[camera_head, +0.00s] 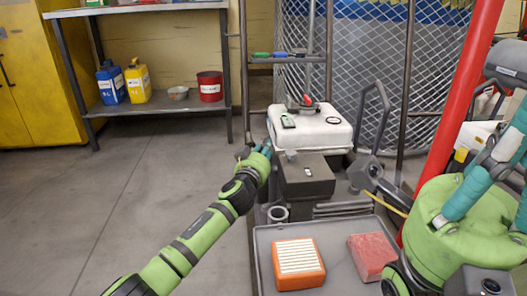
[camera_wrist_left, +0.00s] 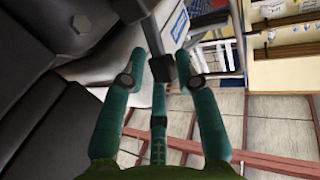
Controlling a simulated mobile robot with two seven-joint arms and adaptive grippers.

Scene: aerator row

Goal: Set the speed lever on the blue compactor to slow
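My left gripper (camera_head: 264,150) reaches the left side of a machine with a white tank (camera_head: 310,128) and a dark grey box (camera_head: 306,176). In the left wrist view, the teal fingers of the left gripper (camera_wrist_left: 160,62) stand apart. A grey bar with a dark block (camera_wrist_left: 186,70) on it is at the fingertips; I cannot tell whether they touch, or whether it is the speed lever. A blue patch (camera_wrist_left: 176,26) shows behind the bar. I cannot clearly make out a blue compactor. My right gripper (camera_head: 492,165) is close at the right edge, partly cut off.
A grey tray (camera_head: 340,262) holds an orange filter (camera_head: 297,263) and a red block (camera_head: 371,255). A red post (camera_head: 465,90) stands at right. A shelf (camera_head: 165,103) at left carries a blue can, a yellow can and a red tin. The floor at left is clear.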

